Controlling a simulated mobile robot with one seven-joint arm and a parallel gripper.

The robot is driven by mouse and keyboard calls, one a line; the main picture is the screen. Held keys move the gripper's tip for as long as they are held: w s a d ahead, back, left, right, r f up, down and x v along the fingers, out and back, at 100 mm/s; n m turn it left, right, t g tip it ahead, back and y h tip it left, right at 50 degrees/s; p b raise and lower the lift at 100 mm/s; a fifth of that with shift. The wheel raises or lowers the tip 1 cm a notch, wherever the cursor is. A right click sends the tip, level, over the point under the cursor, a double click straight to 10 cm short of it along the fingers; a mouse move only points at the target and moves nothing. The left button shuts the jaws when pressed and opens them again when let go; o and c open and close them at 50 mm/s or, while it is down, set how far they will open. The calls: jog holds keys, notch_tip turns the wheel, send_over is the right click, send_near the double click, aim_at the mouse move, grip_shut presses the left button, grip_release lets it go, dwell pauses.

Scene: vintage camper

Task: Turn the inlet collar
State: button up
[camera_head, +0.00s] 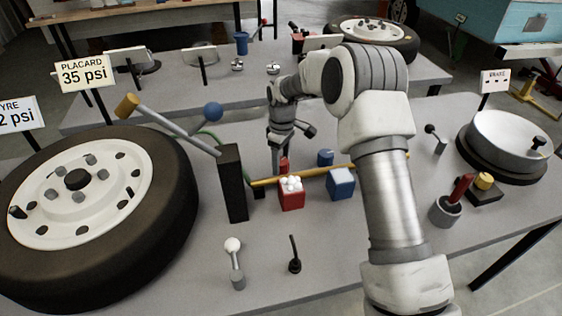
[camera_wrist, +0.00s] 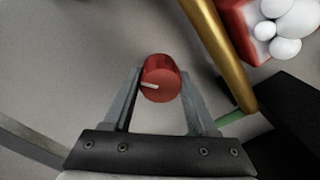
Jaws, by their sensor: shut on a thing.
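The inlet collar appears to be the red round knob with a pale pointer line (camera_wrist: 160,80). In the wrist view it sits between the two fingertips of my gripper (camera_wrist: 160,88), and both fingers touch its sides. In the head view a small red piece (camera_head: 283,165) shows just below my gripper (camera_head: 283,150), behind the brass pipe (camera_head: 330,173). My gripper points down and is shut on the red collar. The pointer line lies toward the left of the collar's face. What is under the collar is hidden.
The brass pipe runs close beside my gripper. A red box with white balls (camera_head: 291,197) and a blue box (camera_head: 341,184) stand in front of it. A black post (camera_head: 232,183) with levers stands at left, near a big tyre (camera_head: 180,200). The bench front is partly clear.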

aim_at(283, 160)
jog(key=shift+m, duration=3.4)
jog(key=o, duration=1.4)
jog(key=shift+c, duration=0.2)
notch_tip(283, 160, up, 18)
jog(key=p, duration=0.2)
jog(key=shift+d+f, duration=0.25)
jog(key=shift+d, duration=0.05)
jog(key=shift+w, duration=0.1)
